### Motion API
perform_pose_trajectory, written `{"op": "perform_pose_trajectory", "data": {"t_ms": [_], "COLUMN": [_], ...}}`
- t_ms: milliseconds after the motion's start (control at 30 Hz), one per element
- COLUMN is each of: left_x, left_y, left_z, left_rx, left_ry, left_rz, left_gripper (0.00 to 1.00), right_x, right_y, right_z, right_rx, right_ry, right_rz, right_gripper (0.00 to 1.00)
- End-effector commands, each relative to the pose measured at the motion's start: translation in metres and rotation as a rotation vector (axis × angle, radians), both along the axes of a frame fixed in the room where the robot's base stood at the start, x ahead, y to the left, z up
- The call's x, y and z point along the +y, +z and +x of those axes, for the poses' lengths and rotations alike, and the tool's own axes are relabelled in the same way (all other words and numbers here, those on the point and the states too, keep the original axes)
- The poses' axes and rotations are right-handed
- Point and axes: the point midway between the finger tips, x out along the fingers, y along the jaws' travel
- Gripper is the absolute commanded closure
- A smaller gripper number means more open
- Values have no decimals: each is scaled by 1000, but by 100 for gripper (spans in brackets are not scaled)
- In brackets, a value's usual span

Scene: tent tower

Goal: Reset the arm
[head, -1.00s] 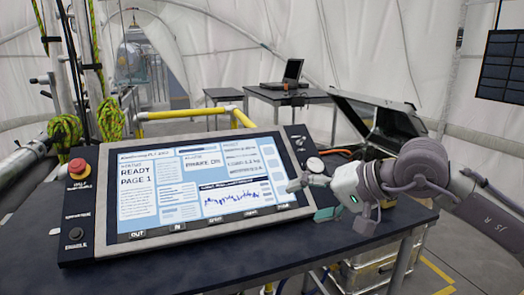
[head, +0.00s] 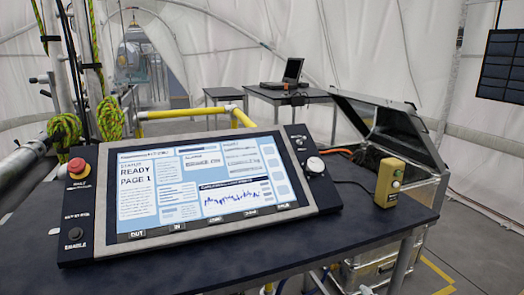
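Neither of my grippers is in the head view. A control panel (head: 108,232) with a lit screen (head: 160,212) lies tilted on the dark table. The screen reads "READY" and "PAGE 1". A red button (head: 77,167) is at the panel's upper left and a black button marked "ENABLE" (head: 75,234) at its lower left. A round knob (head: 315,166) is on its right side. A small tan box (head: 389,183) with buttons stands upright on the table to the right of the panel.
The dark table top (head: 250,255) is clear in front of the panel. An open metal case (head: 425,185) stands behind the table's right side. Yellow rails (head: 190,113) run behind the panel. A laptop (head: 292,70) sits on a far table. Green rope (head: 110,122) hangs at the left.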

Motion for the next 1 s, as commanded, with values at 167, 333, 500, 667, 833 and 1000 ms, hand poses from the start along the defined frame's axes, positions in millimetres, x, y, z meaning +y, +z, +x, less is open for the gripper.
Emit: {"op": "perform_pose_trajectory", "data": {"t_ms": [167, 333, 500, 667, 833, 1000], "left_x": [0, 0, -1, -1, -1, -1], "left_y": [0, 0, 0, 4, 9, 16], "left_z": [1, 1, 1, 2, 1, 2], "left_rx": [-1, -1, -2, -3, -3, -3], "left_ry": [0, 0, 0, -1, -1, -1], "left_rz": [0, 0, 0, -1, -1, -1], "left_gripper": [100, 100, 100, 100, 100, 100], "right_x": [-17, -21, -19, -17, -15, -14], "right_y": [-96, -141, -167, -193, -237, -293], "right_z": [-79, -143, -202, -224, -214, -212], "right_rx": [403, 650, 846, 945, 962, 986], "right_ry": [-204, -360, -497, -569, -573, -577], "right_rz": [322, 494, 610, 654, 644, 634], "right_gripper": [19, 19, 19, 19, 19, 19]}}
